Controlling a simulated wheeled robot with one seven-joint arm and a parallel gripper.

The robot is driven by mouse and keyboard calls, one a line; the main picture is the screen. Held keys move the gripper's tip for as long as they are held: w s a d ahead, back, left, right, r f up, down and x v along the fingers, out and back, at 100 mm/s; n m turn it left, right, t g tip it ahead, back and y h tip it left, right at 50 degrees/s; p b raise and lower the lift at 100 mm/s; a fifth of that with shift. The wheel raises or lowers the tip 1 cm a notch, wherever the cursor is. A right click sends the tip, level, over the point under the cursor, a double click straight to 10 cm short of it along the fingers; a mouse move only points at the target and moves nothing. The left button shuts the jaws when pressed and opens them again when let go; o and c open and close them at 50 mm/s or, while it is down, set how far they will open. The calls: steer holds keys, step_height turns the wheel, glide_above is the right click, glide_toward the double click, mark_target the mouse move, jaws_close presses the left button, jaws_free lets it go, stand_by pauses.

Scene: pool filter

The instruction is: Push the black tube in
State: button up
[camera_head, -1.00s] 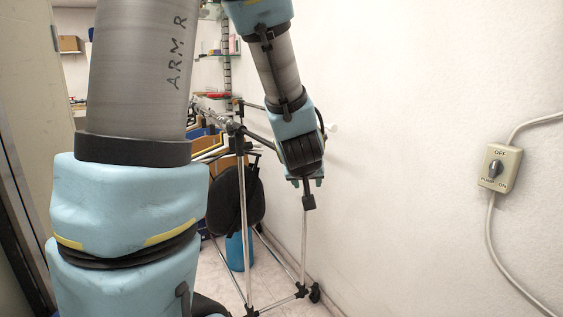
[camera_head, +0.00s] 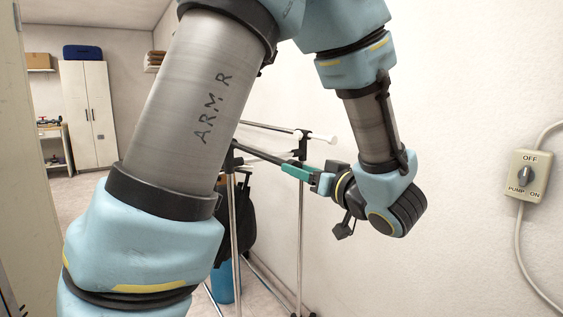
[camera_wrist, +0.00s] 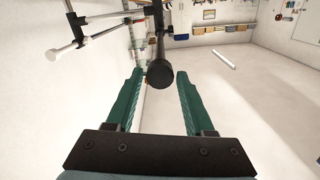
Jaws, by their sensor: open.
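The black tube (camera_wrist: 159,68) points its round end at the wrist camera, in line with the gap between my fingertips. My gripper (camera_wrist: 160,84) is open, with one green finger on each side of that end. I cannot tell whether the fingers touch it. In the head view, the black tube (camera_head: 259,154) lies along the metal frame (camera_head: 234,225). My gripper (camera_head: 284,168) is at its near right end, pointing left. The tube's far end is not clear.
White-tipped rods (camera_wrist: 104,15) project beside the tube at the left of the wrist view. A wall switch (camera_head: 525,176) marked PUMP hangs on the right wall. A black round item (camera_head: 240,215) and a blue bin (camera_head: 226,283) stand behind the frame. A white cabinet (camera_head: 90,112) is far left.

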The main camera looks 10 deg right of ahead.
mark_target(283, 160)
steer(key=p+x, duration=0.1)
steer(key=x, duration=0.6)
steer(key=shift+s, duration=0.1)
jaws_close()
stand_by(1.2)
